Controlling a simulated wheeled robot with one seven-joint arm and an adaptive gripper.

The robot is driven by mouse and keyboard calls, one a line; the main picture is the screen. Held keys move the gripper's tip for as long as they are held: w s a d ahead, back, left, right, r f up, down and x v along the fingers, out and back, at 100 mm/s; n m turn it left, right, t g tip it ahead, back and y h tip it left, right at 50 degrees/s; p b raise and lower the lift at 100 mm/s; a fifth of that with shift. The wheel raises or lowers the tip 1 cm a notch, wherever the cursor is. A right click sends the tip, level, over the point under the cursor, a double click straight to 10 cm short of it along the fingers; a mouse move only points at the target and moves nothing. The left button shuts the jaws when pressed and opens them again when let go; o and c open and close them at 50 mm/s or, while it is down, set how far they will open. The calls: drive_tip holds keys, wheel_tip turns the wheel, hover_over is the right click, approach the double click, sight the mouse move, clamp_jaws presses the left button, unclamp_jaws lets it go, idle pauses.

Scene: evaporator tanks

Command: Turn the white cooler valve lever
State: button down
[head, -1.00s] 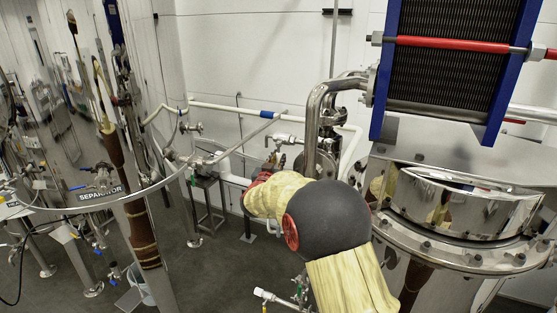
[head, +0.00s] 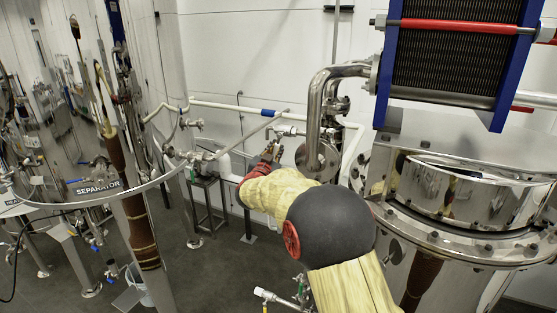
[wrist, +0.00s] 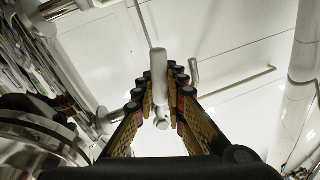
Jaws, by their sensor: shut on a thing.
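The white cooler valve lever (wrist: 158,72) shows in the wrist view as a pale rod with a rounded end, standing between my fingers. My gripper (wrist: 160,90) is shut on it, with dark-tipped, yellow-sided fingers on its left and right. In the head view, my gripper (head: 271,153) is beyond my yellow arm, beside a small white valve fitting (head: 288,131) on the pipework. The lever's own turn angle is hard to tell there, as the fingers cover part of it.
A bent steel pipe (head: 316,105) stands just right of my gripper. The blue-framed plate cooler (head: 446,55) and a shiny steel tank (head: 465,195) are farther right. The separator tank (head: 60,110) is at left. A white horizontal pipe (head: 230,107) runs along the wall.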

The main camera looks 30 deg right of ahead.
drive_tip(key=m+b, duration=0.2)
drive_tip(key=shift+w+a+h+b, duration=0.3)
drive_tip(key=shift+w, duration=0.05)
drive_tip(key=shift+w+a+r+m+b, duration=0.2)
drive_tip(key=shift+r+m+b, duration=0.15)
drive_tip(key=shift+m+b, duration=0.45)
drive_tip(key=c, duration=1.8)
unclamp_jaws()
drive_tip(key=v, duration=1.2)
drive_tip(key=shift+f, duration=0.15)
